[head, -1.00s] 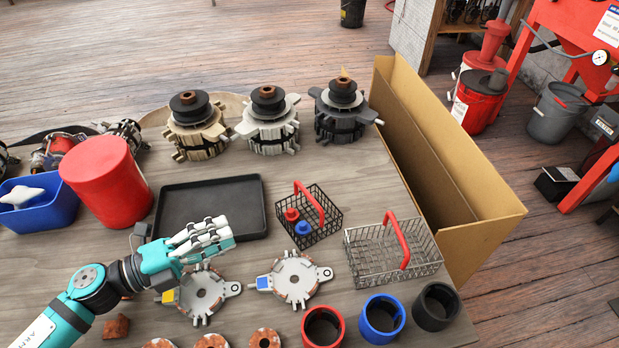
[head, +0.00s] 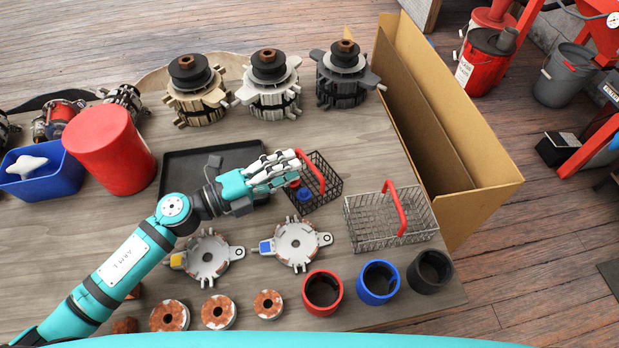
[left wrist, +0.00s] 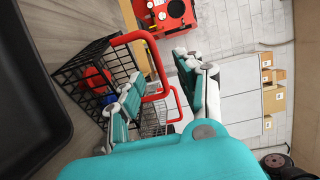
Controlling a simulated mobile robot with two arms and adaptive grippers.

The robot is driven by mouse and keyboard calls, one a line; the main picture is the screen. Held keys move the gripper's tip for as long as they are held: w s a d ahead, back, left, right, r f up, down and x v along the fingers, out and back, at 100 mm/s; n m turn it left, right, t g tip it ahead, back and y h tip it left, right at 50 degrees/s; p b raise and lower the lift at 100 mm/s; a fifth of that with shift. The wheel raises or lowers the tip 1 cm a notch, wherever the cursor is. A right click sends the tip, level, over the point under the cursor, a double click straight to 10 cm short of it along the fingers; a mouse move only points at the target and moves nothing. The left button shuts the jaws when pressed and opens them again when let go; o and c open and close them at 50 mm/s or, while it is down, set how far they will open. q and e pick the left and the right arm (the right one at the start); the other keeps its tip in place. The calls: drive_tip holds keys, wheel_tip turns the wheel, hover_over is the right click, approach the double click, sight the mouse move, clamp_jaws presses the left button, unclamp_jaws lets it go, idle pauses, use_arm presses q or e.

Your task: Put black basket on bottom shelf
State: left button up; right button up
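The black basket (head: 322,198) is a small wire basket with a red handle, standing on the wooden table right of the black tray. It holds a red and a blue part. It also shows in the left wrist view (left wrist: 82,72). My left gripper (head: 286,169) is just left of the basket, at about the height of its handle. In the left wrist view its fingers (left wrist: 168,90) are spread apart, with the red handle close beyond the fingertips. I cannot tell whether they touch it. My right gripper is not in view. No shelf can be made out in the head view.
A grey wire basket (head: 372,226) with a red handle stands just right. An open cardboard box (head: 480,195) is beside the table's right edge. Three alternator units stand behind. Red, blue and black rings (head: 430,272) and two rotor-like discs (head: 296,245) lie in front.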

sight(310, 162)
use_arm(q)
drive_tip(key=p+x, duration=0.1)
drive_tip(key=x, duration=0.4)
drive_tip(key=shift+s+d+f, duration=0.1)
drive_tip(key=shift+d, duration=0.05)
drive_tip(key=shift+c, duration=0.4)
clamp_jaws()
